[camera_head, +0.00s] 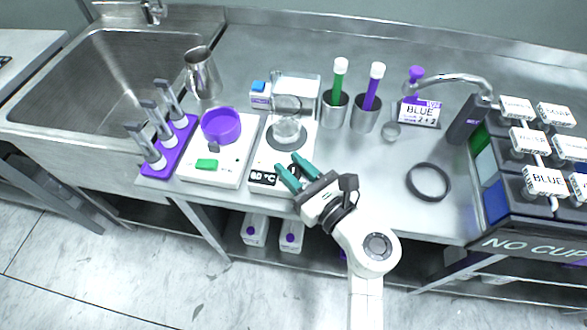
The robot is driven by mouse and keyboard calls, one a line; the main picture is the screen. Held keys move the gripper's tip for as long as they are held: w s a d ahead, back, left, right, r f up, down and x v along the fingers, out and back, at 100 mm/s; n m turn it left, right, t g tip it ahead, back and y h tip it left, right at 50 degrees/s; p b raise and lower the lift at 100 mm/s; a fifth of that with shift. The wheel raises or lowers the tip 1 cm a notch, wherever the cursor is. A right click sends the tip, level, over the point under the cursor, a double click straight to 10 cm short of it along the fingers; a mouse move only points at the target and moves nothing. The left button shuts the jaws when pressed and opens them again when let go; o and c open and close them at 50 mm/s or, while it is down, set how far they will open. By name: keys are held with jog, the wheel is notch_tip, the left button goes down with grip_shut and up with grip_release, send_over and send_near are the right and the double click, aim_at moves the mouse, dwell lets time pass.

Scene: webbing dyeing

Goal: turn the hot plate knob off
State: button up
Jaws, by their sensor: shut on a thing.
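The hot plate (264,158) is a white unit on the steel counter with a round dark heating surface. Its front display (264,177) reads about 80 °C. A clear glass vessel (287,130) stands on the heating surface. My gripper (294,169) has teal fingers and is at the front right of the hot plate, beside the display. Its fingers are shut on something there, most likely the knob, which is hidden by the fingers.
A white scale (233,163) with a purple dish (221,126) stands left of the hot plate. Metal cups (366,119) with green and purple tubes stand to the right.

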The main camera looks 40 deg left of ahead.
jog(key=shift+n+g, duration=0.4)
jog(key=shift+g, duration=0.2)
jog(key=o, duration=0.9)
jog(key=shift+d, duration=0.1)
jog(key=d, duration=0.3)
jog(key=d+b, duration=0.1)
jog(key=d, duration=0.3)
jog(key=s+d, duration=0.1)
jog(key=d, duration=0.2)
jog(key=shift+d, duration=0.3)
